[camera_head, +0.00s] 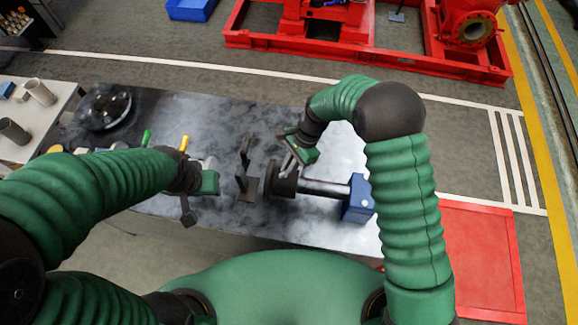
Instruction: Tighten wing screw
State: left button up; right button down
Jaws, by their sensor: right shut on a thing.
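My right gripper (293,152) reaches down over the bench to a dark round flange (283,181) on a metal shaft (325,188). It is shut on a small part at the flange's upper edge, apparently the wing screw, which its fingers mostly hide. The shaft runs right to a blue block (358,198). My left gripper (212,172) is over the bench left of the black upright bracket (245,170), apart from the flange. Its fingers are too small and covered to tell whether they are open.
The dark bench (185,110) carries a black round part (103,107) at the far left, and green and yellow handles (184,143) behind my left gripper. A side table (50,108) with metal cylinders stands left. Red machinery (360,40) is beyond the bench; the bench's back middle is clear.

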jog(key=shift+s, duration=0.1)
jog(key=c, duration=1.5)
grip_release()
jog(key=shift+a, duration=0.1)
jog(key=shift+r, duration=0.1)
jog(key=shift+w+r, duration=0.2)
jog(key=shift+r, duration=0.1)
jog(key=b+v, duration=0.4)
jog(key=v, duration=1.2)
jog(key=shift+s, duration=0.1)
